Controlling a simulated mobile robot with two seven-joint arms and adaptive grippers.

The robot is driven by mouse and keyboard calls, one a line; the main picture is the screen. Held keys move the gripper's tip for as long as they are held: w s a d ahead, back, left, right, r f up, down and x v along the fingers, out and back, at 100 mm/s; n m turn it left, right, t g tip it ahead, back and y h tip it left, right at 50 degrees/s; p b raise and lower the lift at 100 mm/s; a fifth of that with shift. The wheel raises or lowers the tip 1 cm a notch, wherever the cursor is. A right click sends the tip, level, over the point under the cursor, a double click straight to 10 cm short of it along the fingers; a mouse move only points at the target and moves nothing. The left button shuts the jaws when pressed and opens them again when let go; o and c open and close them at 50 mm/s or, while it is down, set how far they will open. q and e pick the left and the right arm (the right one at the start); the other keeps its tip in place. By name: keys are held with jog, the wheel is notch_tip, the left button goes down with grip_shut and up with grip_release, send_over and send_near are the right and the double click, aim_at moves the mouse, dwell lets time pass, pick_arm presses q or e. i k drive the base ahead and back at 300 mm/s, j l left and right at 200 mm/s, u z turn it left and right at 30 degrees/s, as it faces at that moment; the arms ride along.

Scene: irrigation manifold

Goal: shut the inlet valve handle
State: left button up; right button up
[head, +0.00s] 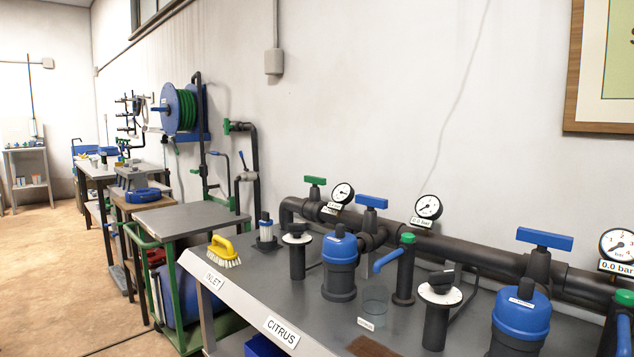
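A dark pipe manifold (455,253) runs along the back of the grey bench (232,268). An INLET label (214,281) is on the bench's front edge at the left end. Near that end of the pipe stands a valve with a small green T-handle (315,181); I cannot tell for certain that it is the inlet valve, or whether it is open. Two valves further right have blue handles, one in the middle (371,201) and one at right (545,239). Neither of my grippers is in view.
Blue-capped filters (340,248), black knobs (440,283), a clear cup (375,300) and a yellow brush (223,249) stand on the bench. Gauges (428,207) rise behind. A green-framed cart (190,217) stands at left. Open floor (55,270) lies further left.

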aim_at(315, 180)
jog(key=i+j+z, duration=0.15)
jog(key=z, duration=0.35)
jog(key=j+z, duration=1)
jog(key=k+j+z, duration=0.2)
jog(key=j, duration=0.25)
jog(key=k+j+z, duration=0.2)
jog(key=k+j, duration=0.15)
jog(key=j, duration=0.1)
